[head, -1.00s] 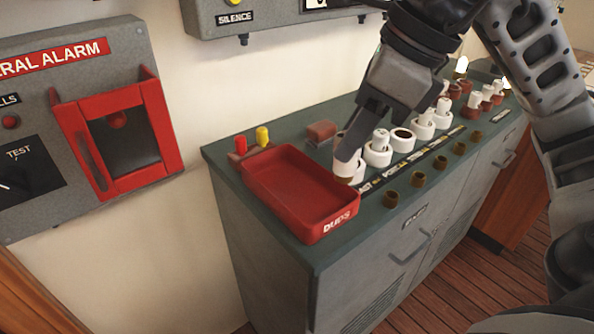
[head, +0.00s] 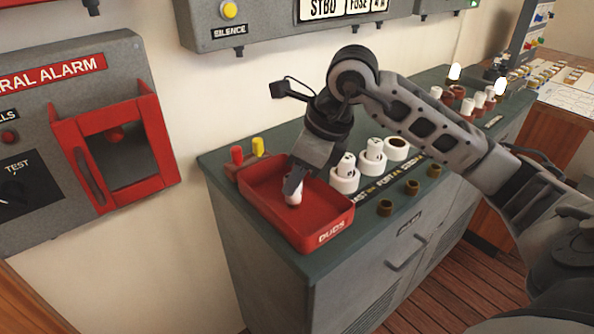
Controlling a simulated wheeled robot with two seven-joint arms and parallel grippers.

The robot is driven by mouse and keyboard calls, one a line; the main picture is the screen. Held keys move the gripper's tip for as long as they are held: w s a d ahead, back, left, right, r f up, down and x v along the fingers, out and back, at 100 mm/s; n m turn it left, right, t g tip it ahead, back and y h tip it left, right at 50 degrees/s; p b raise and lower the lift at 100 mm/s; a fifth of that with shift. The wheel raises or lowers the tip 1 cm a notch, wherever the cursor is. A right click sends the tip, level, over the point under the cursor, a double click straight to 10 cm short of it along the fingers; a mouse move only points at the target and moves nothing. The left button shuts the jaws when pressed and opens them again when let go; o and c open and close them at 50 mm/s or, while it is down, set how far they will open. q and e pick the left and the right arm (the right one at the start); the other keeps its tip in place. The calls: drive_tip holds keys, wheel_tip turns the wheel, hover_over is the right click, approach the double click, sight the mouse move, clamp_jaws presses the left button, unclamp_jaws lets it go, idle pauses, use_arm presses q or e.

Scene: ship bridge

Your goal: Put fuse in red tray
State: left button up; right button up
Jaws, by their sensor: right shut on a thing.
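The red tray (head: 262,213), marked "DUDS", sits on the left end of the green cabinet top. My right gripper (head: 294,190) points down over the tray and is shut on a white fuse (head: 293,196). The fuse is above or inside the tray's open area; I cannot tell whether it touches the tray floor. My left gripper is not in view.
White fuse holders, some with fuses in them (head: 372,155), stand in a row right of the tray. Brown rings (head: 385,208) line the front edge of the cabinet top (head: 340,235). A red and a yellow peg (head: 258,147) stand behind the tray.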

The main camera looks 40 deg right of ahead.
drive_tip(key=shift+f, duration=0.2)
drive_tip(key=o, duration=1)
drive_tip(key=shift+c, duration=0.2)
drive_tip(key=shift+r, duration=0.1)
drive_tip(key=shift+r, duration=0.3)
drive_tip(key=v, duration=1.1)
drive_tip(key=shift+s+r, duration=0.2)
drive_tip(key=shift+r, duration=0.1)
drive_tip(key=shift+s+f, duration=0.1)
